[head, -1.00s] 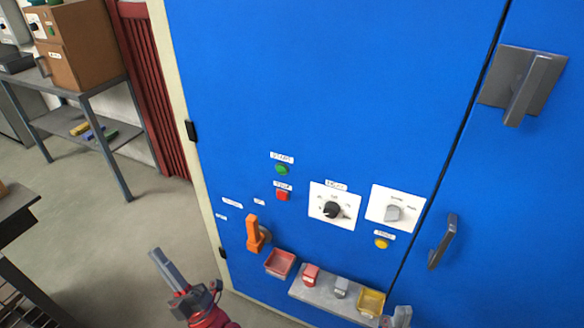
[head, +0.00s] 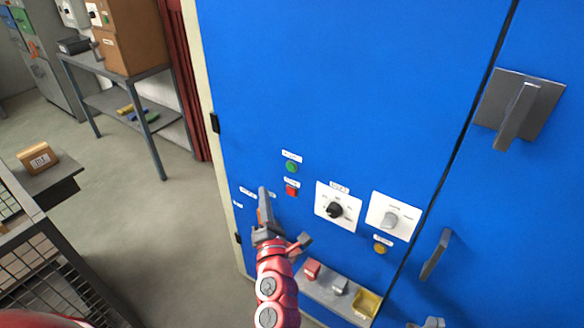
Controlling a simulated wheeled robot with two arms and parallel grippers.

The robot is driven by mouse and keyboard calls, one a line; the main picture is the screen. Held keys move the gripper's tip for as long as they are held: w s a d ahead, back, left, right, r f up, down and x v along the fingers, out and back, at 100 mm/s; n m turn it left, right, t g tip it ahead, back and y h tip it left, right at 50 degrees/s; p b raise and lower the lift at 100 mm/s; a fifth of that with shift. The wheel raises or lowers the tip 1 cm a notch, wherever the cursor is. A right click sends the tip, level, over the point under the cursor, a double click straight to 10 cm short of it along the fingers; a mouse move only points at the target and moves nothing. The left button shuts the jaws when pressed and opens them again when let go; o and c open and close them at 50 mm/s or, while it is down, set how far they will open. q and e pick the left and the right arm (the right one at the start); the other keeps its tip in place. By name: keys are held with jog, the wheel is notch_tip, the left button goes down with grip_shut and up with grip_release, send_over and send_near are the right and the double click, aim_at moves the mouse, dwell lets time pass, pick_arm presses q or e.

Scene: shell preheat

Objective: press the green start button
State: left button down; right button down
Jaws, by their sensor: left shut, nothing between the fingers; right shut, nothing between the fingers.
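The green start button (head: 291,167) is on the blue cabinet door, under a small white label. It looks unpressed, though its depth is hard to tell. My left gripper (head: 264,196) is shut and empty, pointing up in front of the door. Its tips are below and to the left of the green button, apart from it in the picture. A red button (head: 291,190) sits just under the green one, near the gripper's right side. My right gripper (head: 433,322) shows only as a grey tip at the bottom edge.
A black knob (head: 335,210), a grey selector (head: 389,219) and a yellow button (head: 380,249) are to the right. My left arm mostly covers an orange handle. A door handle (head: 436,255) stands out.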

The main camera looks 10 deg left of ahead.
pick_arm(q)
jog(key=b, duration=0.3)
send_near(291, 167)
jog(key=w+a+r, duration=0.1)
jog(key=w+a, duration=0.3)
jog(key=shift+w+a+r, duration=0.2)
jog(key=shift+w+r, duration=0.05)
jog(key=shift+w, duration=0.05)
jog(key=shift+w, duration=0.15)
dwell(1.6)
jog(key=shift+w+d+b, duration=0.1)
jog(key=shift+w+b, duration=0.15)
jog(key=shift+b, duration=0.05)
jog(key=shift+w+d, duration=0.15)
jog(key=shift+w, duration=0.2)
dwell(0.8)
jog(key=shift+s+r, duration=0.1)
jog(key=shift+s+a, duration=0.25)
jog(key=shift+s, duration=0.4)
